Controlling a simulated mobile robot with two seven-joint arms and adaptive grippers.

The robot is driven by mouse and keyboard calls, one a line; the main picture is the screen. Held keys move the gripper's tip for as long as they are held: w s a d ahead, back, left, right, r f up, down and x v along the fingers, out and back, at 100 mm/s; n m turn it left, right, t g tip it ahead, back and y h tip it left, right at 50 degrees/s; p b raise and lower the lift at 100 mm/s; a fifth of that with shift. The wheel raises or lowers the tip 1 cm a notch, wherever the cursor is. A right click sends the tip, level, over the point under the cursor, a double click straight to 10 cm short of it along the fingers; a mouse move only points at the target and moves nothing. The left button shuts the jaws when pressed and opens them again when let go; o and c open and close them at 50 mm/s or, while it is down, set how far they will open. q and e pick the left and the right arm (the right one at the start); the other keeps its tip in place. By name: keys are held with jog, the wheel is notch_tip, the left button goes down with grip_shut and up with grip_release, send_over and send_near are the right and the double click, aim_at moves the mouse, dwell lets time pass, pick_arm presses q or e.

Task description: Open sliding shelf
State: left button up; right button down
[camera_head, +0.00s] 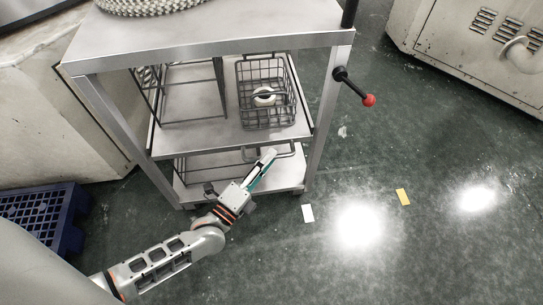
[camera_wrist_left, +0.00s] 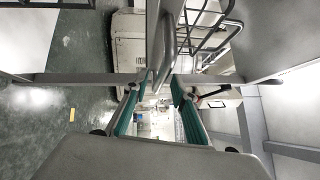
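The sliding shelf (camera_head: 212,139) is the middle level of a grey metal cart, with a wire basket (camera_head: 266,92) on it. Its front edge sits about at the cart's front legs. A thin bar handle (camera_head: 285,154) shows just below that edge, partly hidden by my gripper. My left gripper (camera_head: 268,158) reaches up to this handle from the front. In the left wrist view its two teal-padded fingers (camera_wrist_left: 160,85) stand apart, with a grey bar (camera_wrist_left: 161,45) in line with the gap between them. I cannot tell whether they touch it. My right gripper is not in view.
A lower shelf (camera_head: 190,187) lies beneath. A black lever with a red knob (camera_head: 369,100) sticks out on the cart's right. A blue pallet (camera_head: 45,218) lies at left and a beige machine cabinet (camera_head: 470,50) stands at upper right.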

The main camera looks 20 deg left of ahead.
pick_arm(q)
jog(key=shift+x, duration=0.8)
jog(key=shift+s, duration=0.1)
grip_shut()
